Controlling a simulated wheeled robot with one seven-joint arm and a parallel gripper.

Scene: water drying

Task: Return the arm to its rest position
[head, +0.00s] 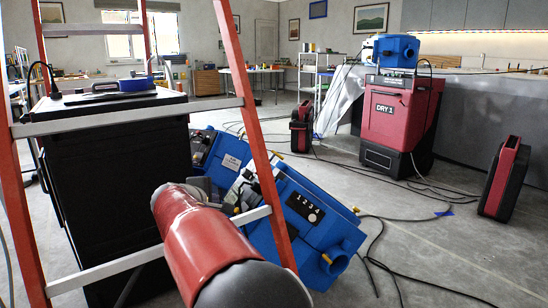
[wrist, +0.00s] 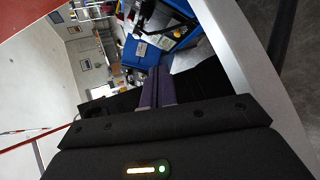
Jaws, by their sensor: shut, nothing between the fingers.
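My red arm (head: 205,240) reaches forward from the bottom of the head view, with a dark rounded joint nearest the camera. Its far end lies by the ladder and the blue machine, and my gripper's fingers cannot be made out there. In the wrist view my gripper (wrist: 158,74) shows its two dark purplish fingers together, with nothing between them. The wrist picture is tilted. Beyond the fingertips is the blue machine (wrist: 150,50), apart from them as far as I can tell.
An orange ladder (head: 240,75) with grey rungs stands close around my arm. A pale bar (wrist: 240,60) passes close right of my gripper. A black cabinet (head: 115,155) stands left, the blue machine (head: 310,240) beyond. Cables (head: 385,265) cross the floor. A red dryer (head: 395,115) stands farther right.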

